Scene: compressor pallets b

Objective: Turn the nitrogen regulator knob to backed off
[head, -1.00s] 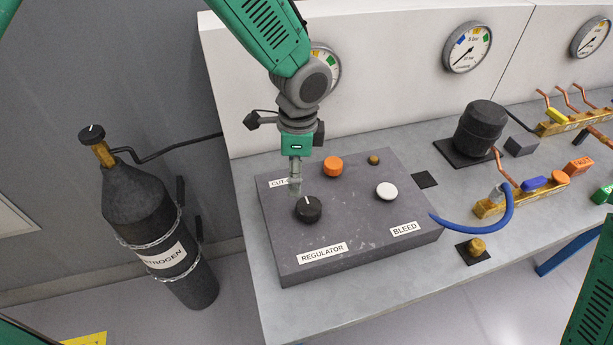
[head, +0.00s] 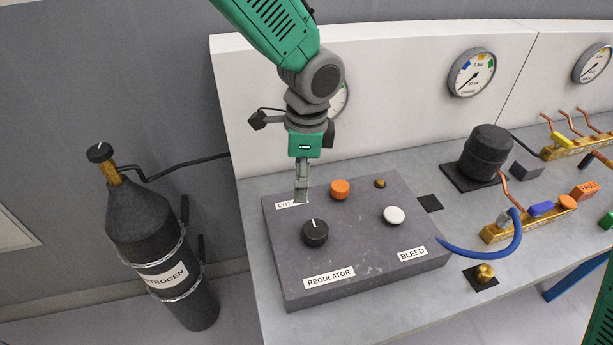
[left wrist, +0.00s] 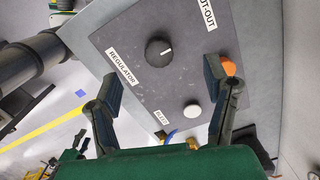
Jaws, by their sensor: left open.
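The black regulator knob (head: 315,232) with a white pointer line stands on the grey control box (head: 365,254), behind the REGULATOR label (head: 329,277). Its pointer aims toward the back of the box. My left gripper (head: 301,198) points down above the box, just behind the knob and apart from it. In the left wrist view the gripper (left wrist: 168,88) is open, its two fingers wide apart and empty. The knob (left wrist: 158,52) shows there beyond the fingertips, roughly between them. My right gripper is not in view.
An orange knob (head: 340,189), a white bleed knob (head: 394,215) and a small brass fitting (head: 380,183) share the box top. A black nitrogen cylinder (head: 150,231) stands at left. A blue hose (head: 490,250) curves right of the box.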

